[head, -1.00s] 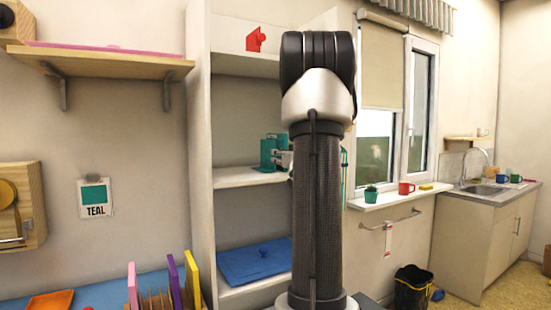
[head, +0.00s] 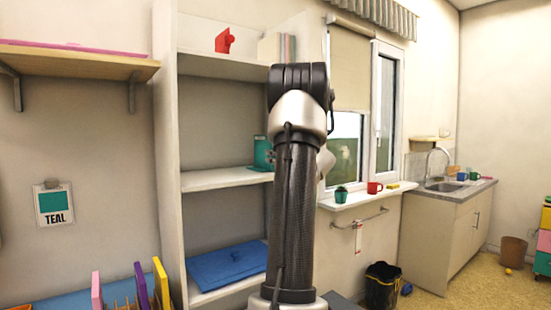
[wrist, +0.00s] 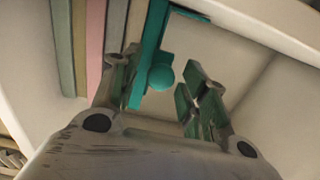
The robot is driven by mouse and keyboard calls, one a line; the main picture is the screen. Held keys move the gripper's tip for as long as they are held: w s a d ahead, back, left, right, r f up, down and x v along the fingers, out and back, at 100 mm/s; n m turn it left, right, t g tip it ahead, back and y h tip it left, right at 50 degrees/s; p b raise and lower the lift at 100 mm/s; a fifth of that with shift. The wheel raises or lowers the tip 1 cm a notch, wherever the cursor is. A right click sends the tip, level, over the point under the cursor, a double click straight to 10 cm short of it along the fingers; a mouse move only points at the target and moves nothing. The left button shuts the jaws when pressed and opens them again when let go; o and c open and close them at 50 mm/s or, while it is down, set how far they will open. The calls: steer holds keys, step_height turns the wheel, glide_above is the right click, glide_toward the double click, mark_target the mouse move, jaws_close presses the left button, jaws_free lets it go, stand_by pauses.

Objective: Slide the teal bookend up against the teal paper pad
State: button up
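The teal bookend (wrist: 152,40) stands upright in the wrist view, with a round teal knob (wrist: 160,76) on it. In the head view a teal upright piece (head: 262,152) shows on the middle shelf, partly behind my arm. My gripper (wrist: 160,88) is open. Its left finger overlaps the bookend's plate, and its right finger stands apart across a gap; I cannot tell whether the left finger touches. Several upright pads stand left of the bookend in the wrist view, including a muted grey-green one (wrist: 62,45) and a pink one (wrist: 95,45). I cannot tell which is the teal paper pad.
The shelf unit's middle board (head: 220,178) is clear left of the teal piece. A TEAL sign (head: 54,203) hangs on the wall. A windowsill (head: 365,197) is to the right.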

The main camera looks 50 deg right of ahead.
steer(key=v, duration=1.2)
stand_by(0.5)
